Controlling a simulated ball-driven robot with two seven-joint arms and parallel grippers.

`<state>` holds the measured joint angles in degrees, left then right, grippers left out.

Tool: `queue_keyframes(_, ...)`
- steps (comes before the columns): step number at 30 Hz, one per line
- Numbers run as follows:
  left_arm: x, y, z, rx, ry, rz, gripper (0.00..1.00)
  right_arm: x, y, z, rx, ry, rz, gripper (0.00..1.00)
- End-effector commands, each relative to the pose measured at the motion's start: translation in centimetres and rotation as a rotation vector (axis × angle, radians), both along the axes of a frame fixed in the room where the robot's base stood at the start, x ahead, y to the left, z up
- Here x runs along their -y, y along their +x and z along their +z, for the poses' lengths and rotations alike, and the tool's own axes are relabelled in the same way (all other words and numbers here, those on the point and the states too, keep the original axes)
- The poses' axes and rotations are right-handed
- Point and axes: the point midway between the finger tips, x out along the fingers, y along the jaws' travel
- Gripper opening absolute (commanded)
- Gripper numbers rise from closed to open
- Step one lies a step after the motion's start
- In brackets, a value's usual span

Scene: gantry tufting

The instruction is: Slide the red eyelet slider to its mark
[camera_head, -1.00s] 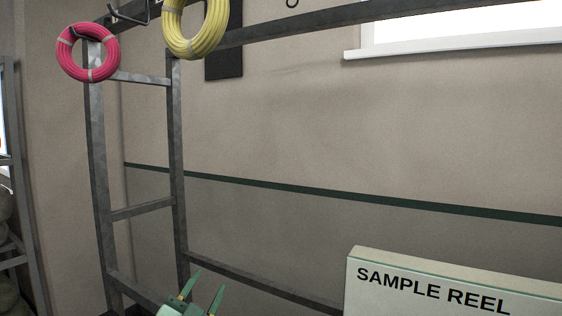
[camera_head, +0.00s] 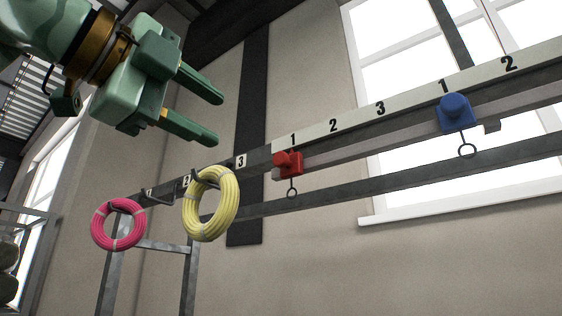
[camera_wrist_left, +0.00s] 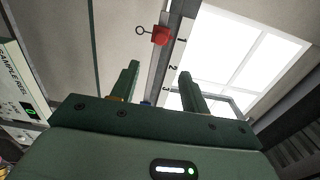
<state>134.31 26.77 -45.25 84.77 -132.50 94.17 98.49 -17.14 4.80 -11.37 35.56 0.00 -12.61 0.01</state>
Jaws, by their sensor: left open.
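The red eyelet slider (camera_head: 288,162) sits on the rail (camera_head: 400,130), just below the first "1" of the number strip, with its ring hanging underneath. In the left wrist view the red slider (camera_wrist_left: 160,36) shows beyond the fingertips, near the "1". My left gripper (camera_head: 214,118) is at the upper left in the head view, open and empty, up and left of the slider and apart from it. Its two fingers also show in the left wrist view (camera_wrist_left: 158,72). My right gripper is not in view. No separate mark for the slider can be told apart from the numbers.
A blue slider (camera_head: 456,112) with a ring sits farther right on the rail, below the second "1". A yellow coil (camera_head: 228,212) and a pink coil (camera_head: 96,230) hang on hooks at the left. A sample reel box (camera_wrist_left: 12,75) shows in the wrist view.

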Motion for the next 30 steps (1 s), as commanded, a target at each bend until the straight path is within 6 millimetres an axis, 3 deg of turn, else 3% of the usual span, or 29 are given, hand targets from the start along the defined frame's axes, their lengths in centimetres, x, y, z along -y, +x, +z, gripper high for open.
queue_keyframes(5, 1.2, 1.6, 0.2, -0.005, -0.002, 0.007, 0.46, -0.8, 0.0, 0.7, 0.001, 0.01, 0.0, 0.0)
queue_keyframes(15, 6.2, 8.4, 0.5, -0.004, -0.001, 0.004, 0.46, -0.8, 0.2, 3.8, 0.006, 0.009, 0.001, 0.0)
queue_keyframes(21, 8.4, 11.5, 0.4, -0.003, -0.002, 0.004, 0.46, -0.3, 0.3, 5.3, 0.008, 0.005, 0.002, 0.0)
queue_keyframes(30, 9.5, 13.0, 0.1, 0.0, -0.001, 0.005, 0.46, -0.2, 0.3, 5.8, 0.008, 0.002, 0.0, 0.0)
